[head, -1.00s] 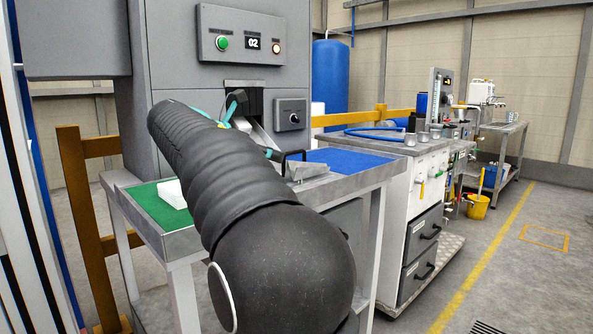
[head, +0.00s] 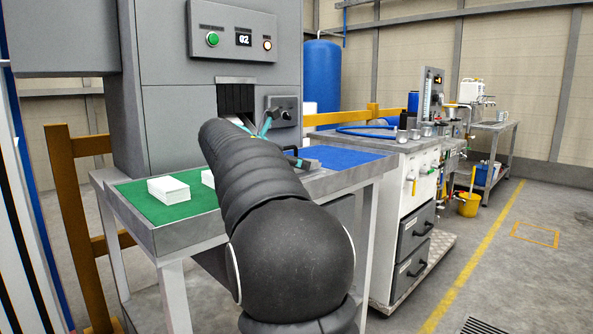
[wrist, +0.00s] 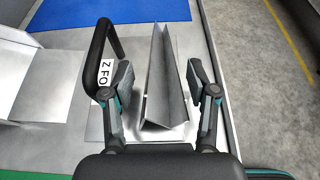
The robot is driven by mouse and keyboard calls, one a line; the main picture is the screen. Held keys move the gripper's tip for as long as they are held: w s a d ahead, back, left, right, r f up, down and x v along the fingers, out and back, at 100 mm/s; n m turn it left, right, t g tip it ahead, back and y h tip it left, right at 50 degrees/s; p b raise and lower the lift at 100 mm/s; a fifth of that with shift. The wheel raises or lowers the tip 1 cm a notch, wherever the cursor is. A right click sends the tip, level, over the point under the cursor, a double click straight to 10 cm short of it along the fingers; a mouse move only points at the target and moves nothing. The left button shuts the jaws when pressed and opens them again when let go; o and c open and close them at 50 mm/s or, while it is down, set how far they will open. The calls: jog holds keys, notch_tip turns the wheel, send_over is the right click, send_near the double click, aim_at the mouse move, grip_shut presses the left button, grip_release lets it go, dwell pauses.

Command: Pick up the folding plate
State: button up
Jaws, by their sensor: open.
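In the wrist view, a grey bent metal plate (wrist: 166,90) with a V-like fold, which looks like the folding plate, stands on a bright metal surface. My gripper (wrist: 156,80) is open around it, one finger on each side, with visible gaps. A black looped handle (wrist: 100,50) and a white label (wrist: 105,72) reading "Z FO", partly hidden by the left finger, are beside the plate. I cannot tell whether the handle joins it. In the head view, the handle and a bit of grey metal (head: 310,166) show past my arm; my gripper's teal parts (head: 268,124) are partly hidden.
The bench has a green mat (head: 145,204) with white stacks (head: 174,190) and a blue mat (head: 345,157). A grey machine (head: 165,75) with a dark slot (head: 236,97) rises behind. A white cabinet (head: 390,205) stands to the right.

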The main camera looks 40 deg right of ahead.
jog(key=shift+d+f, duration=0.3)
jog(key=shift+d, duration=0.35)
jog(key=shift+c, duration=0.2)
grip_shut()
jog(key=shift+r, duration=0.1)
jog(key=shift+r, duration=0.15)
